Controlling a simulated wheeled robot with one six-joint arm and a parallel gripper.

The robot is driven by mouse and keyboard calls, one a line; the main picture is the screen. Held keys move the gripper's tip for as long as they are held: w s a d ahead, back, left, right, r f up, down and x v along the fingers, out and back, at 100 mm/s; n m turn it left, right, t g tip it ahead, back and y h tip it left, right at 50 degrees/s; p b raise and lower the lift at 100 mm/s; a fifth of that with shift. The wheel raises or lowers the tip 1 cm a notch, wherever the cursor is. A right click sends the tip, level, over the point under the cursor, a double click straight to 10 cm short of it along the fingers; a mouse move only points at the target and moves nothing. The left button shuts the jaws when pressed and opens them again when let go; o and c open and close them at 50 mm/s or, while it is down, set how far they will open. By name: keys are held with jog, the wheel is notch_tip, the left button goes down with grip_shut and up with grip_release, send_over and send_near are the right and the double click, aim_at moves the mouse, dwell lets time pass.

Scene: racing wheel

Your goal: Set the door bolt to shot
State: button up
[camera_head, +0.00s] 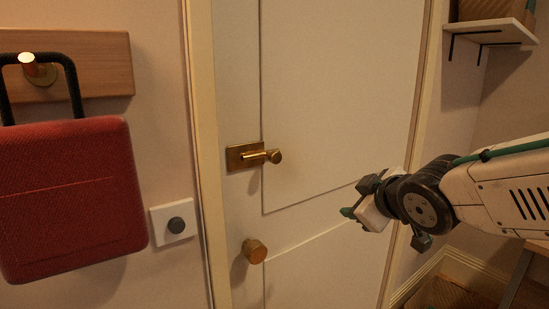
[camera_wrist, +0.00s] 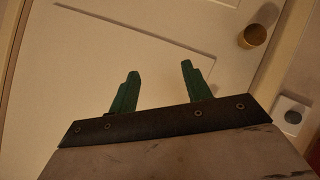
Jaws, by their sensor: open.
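The door bolt (camera_head: 262,157) is brass, on a plate near the left edge of the pale door (camera_head: 330,90) in the head view. Its bar lies level, with a round knob at its right end. I cannot make out the bolt in the wrist view. My gripper (camera_head: 352,206) is to the right of the bolt and lower in the picture, apart from it. In the wrist view, the two green fingers of my gripper (camera_wrist: 157,76) stand apart with nothing between them.
A round brass doorknob (camera_head: 255,251) is below the bolt; it also shows in the wrist view (camera_wrist: 252,36). A white wall plate with a grey dial (camera_head: 175,225) is left of the door frame. A red bag (camera_head: 75,200) hangs further left. A shelf (camera_head: 492,32) is at upper right.

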jog(key=w+a+r+n+t+y, duration=0.2)
jog(key=w+a+r+n+y, duration=0.15)
jog(key=a, duration=0.35)
jog(key=n+t+y, duration=0.1)
jog(key=n+y, duration=0.3)
jog(key=n, duration=0.1)
send_near(277, 158)
jog(key=x, duration=1.1)
